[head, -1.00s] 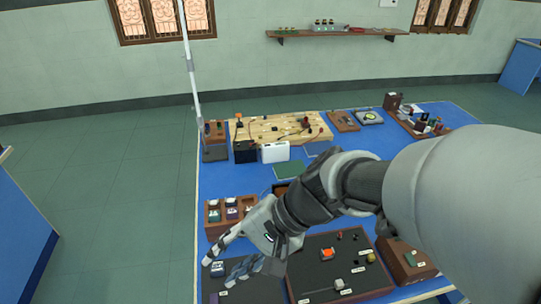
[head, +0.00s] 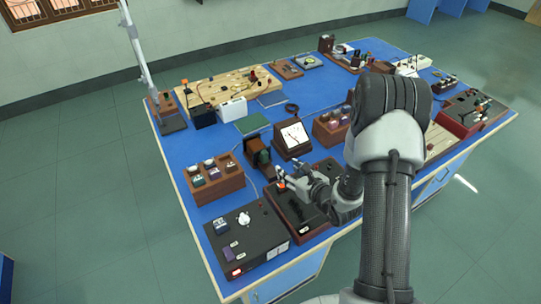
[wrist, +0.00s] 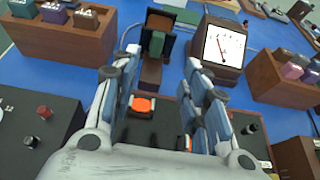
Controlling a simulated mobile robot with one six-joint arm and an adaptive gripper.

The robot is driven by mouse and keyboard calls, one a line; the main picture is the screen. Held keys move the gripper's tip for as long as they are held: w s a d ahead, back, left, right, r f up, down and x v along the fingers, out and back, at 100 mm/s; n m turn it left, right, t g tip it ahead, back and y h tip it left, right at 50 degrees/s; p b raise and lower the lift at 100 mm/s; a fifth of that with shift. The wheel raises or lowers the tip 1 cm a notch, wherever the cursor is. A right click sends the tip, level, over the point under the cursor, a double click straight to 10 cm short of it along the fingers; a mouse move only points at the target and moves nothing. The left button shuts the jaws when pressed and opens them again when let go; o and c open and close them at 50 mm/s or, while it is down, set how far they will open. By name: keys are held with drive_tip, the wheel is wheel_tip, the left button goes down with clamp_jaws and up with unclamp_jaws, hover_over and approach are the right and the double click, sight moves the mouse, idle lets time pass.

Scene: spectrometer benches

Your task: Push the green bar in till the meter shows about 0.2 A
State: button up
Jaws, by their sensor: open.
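The meter (head: 293,136) is a brown box with a white dial; it also shows in the wrist view (wrist: 222,48). Its needle is visible, but the scale is too small to read. Left of it stands a brown device (head: 257,152) with a dark green part (wrist: 154,42), which may be the green bar; I cannot tell how far in it sits. My gripper (head: 281,175) is open and empty, in front of this device. In the wrist view its fingers (wrist: 157,62) frame the device, with an orange button (wrist: 142,104) between and below them.
A black-topped box (head: 300,215) lies under my gripper. Another black box (head: 258,250) is at the front left. A brown rack (head: 218,184) stands left of the device and another brown rack (head: 326,133) stands right of the meter. Blue table surface shows behind the meter.

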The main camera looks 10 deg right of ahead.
sight(265, 154)
drive_tip(key=b+x, duration=0.3)
drive_tip(key=x, duration=1.3)
drive_tip(key=shift+w+a, duration=0.2)
drive_tip(key=shift+w, duration=0.1)
clamp_jaws()
